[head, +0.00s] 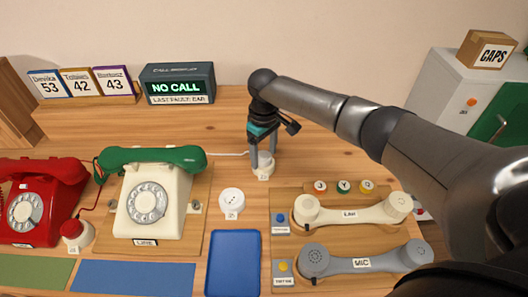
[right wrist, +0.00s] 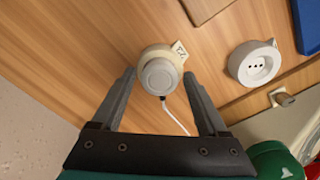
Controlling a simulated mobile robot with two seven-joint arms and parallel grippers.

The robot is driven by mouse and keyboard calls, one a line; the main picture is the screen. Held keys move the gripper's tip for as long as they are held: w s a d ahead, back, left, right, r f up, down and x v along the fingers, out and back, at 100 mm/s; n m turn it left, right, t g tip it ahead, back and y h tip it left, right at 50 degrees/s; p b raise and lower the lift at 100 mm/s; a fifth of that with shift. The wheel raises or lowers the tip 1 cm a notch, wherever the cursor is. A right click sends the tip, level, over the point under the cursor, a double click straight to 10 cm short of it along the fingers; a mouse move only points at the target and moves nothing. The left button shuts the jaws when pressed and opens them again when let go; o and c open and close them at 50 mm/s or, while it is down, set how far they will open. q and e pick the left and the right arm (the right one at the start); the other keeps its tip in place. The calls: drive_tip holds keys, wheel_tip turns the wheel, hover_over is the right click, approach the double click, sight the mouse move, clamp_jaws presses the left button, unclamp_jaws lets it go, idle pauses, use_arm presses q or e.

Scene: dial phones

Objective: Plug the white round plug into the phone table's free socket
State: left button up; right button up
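The white round plug (head: 265,170) stands on the wooden table behind the free socket, with a thin white cord running off it. In the right wrist view the plug (right wrist: 160,74) shows its round cap and a small label tab. My right gripper (head: 263,157) points down at the plug, with one finger on either side. Its fingers look open, with a small gap to the plug on both sides. The free socket (head: 231,203) is a white round block with dark holes; it also shows in the right wrist view (right wrist: 256,64). My left gripper is out of view.
A cream phone with a green handset (head: 150,200) and a red phone (head: 38,200) stand left. A red-capped plug (head: 74,234) stands between them. A blue tray (head: 233,262) lies in front of the socket; a board with two handsets (head: 350,238) is right.

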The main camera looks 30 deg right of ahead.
drive_tip(key=shift+o, duration=0.9)
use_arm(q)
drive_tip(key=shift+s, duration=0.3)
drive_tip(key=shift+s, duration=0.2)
use_arm(e)
drive_tip(key=shift+r, duration=0.1)
wheel_tip(320, 180, up, 7)
drive_tip(key=shift+f+p, duration=0.2)
drive_tip(key=shift+p, duration=0.85)
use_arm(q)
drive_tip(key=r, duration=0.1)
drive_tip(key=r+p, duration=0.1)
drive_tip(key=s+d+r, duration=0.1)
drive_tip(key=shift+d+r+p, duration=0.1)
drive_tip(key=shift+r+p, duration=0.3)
use_arm(e)
wheel_tip(320, 180, up, 8)
drive_tip(key=shift+r, duration=0.25)
drive_tip(key=shift+s+f, duration=0.1)
